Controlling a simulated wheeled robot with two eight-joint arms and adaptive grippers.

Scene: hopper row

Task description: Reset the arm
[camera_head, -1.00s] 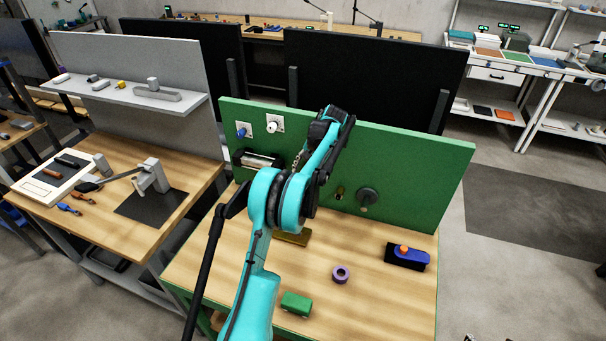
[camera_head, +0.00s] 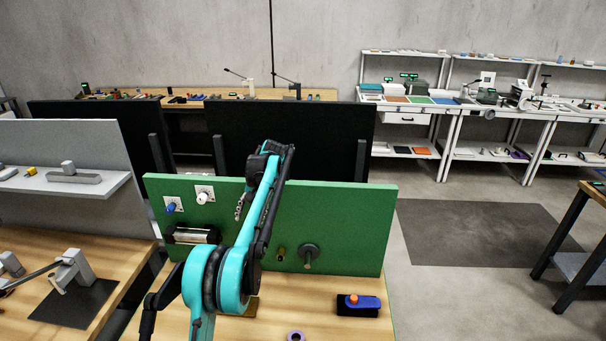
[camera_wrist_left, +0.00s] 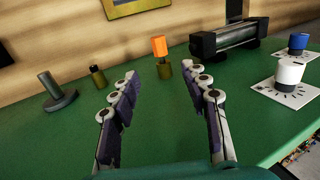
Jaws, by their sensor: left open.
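My left arm (camera_head: 215,280) reaches up in front of the upright green panel (camera_head: 345,215) in the head view. Its gripper is hidden there behind the arm's end. In the left wrist view my left gripper (camera_wrist_left: 163,82) is open, with nothing between its fingers. The green panel (camera_wrist_left: 165,130) fills much of that view. An orange-tipped knob (camera_wrist_left: 160,46) shows beyond the fingertips, apart from them. A grey round-based handle (camera_wrist_left: 58,92) and a small dark, brass-coloured fitting (camera_wrist_left: 98,77) are to the left. My right gripper is not in view.
Open floor (camera_head: 480,232) lies to the right.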

